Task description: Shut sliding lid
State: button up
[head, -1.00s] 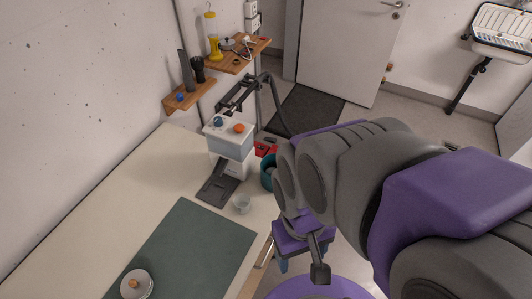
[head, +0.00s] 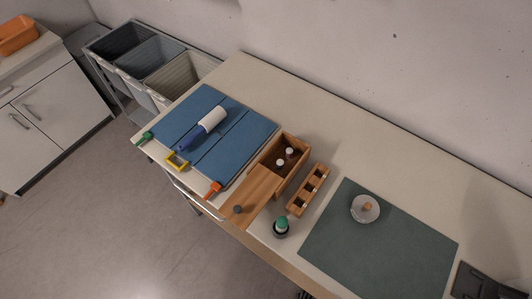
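A wooden box (head: 301,164) stands on the worktable in the head view, right of the blue mat. Its sliding lid (head: 256,186) is drawn out towards the front edge of the table, leaving the back part of the box open. A small dark knob (head: 237,209) sits near the lid's front end. Two white-topped items (head: 289,152) stand inside the open part. My gripper is not in view.
A blue mat (head: 240,140) holds a blue-and-white roller (head: 205,127) and coloured clips. A narrow wooden rack (head: 308,190) and a green-topped jar (head: 281,226) stand close to the box. A green mat (head: 345,235) with a round lidded dish (head: 365,208) lies right.

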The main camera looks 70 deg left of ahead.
aim_at(242, 208)
jog(key=k+u, duration=0.1)
jog(key=u, duration=2.65)
jog(key=k+l+z, duration=0.2)
jog(key=k, duration=0.35)
